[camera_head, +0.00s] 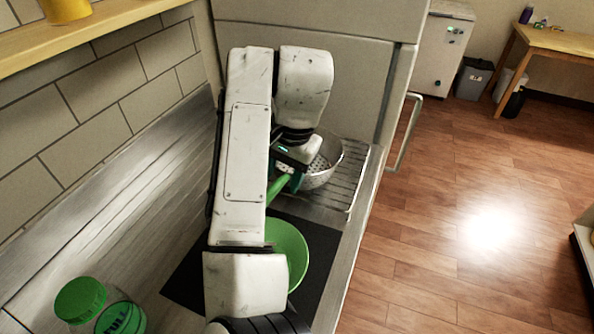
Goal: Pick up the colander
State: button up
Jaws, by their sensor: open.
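A grey metal colander (323,165) with small holes sits on a ribbed metal drainboard (346,190) at the far end of the counter. My arm reaches over the counter, and its links cover the colander's left side. My gripper (285,180) is at the near left side of the colander. Its fingers are largely hidden by my arm and a green handle-like part, so I cannot tell whether they touch the colander.
A green bowl (290,248) sits on a dark mat (318,240) in front of the colander, partly under my arm. Green-lidded jars (82,298) stand at the near left. A brick wall, a fridge-like cabinet (365,75) and its handle (405,132) bound the counter.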

jog(key=f, duration=0.1)
jog(key=a+f, duration=0.1)
jog(key=f, duration=0.2)
jog(key=shift+s+a+p, duration=0.1)
jog(key=shift+a+p, duration=0.15)
jog(key=shift+p, duration=0.15)
jog(key=shift+f, duration=0.5)
jog(key=shift+c, duration=0.4)
grip_shut()
